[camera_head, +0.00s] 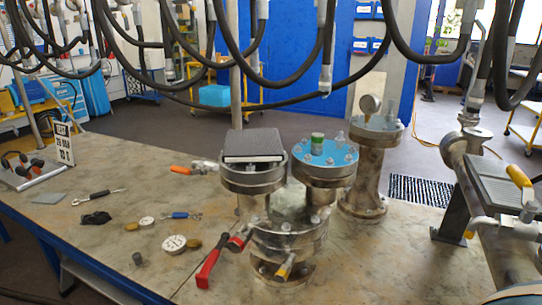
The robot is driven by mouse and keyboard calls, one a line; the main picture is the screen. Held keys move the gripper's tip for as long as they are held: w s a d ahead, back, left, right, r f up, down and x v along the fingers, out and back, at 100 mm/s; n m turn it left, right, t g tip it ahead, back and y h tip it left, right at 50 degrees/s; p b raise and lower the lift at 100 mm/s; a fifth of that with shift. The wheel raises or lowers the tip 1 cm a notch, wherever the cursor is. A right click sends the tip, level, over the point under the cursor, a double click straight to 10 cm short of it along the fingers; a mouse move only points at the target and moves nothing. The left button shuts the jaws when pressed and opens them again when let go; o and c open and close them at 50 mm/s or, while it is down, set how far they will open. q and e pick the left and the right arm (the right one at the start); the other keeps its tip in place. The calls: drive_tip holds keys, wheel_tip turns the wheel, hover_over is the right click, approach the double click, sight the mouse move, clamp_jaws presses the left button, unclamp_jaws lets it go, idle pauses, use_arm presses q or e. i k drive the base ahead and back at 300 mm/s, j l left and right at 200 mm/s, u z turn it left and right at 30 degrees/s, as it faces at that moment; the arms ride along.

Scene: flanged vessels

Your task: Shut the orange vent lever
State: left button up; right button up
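The orange vent lever (180,170) sticks out to the left of the flanged vessel (252,178), on a small metal valve fitting (205,167) behind it. The lever lies roughly level, its orange grip pointing left over the table. The valve's inner state cannot be told from here. Neither of my grippers shows in the head view.
A blue-topped vessel (326,162) and a gauge vessel (371,165) stand to the right. Loose tools and discs (174,243) lie left on the table.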

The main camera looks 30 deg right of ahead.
sight(183, 171)
drive_tip(key=z, duration=0.95)
drive_tip(key=i+j+z, duration=0.1)
drive_tip(key=j+z, duration=0.25)
drive_tip(key=i+j+z, duration=0.1)
drive_tip(key=j+z, duration=0.55)
drive_tip(key=i+l, duration=0.05)
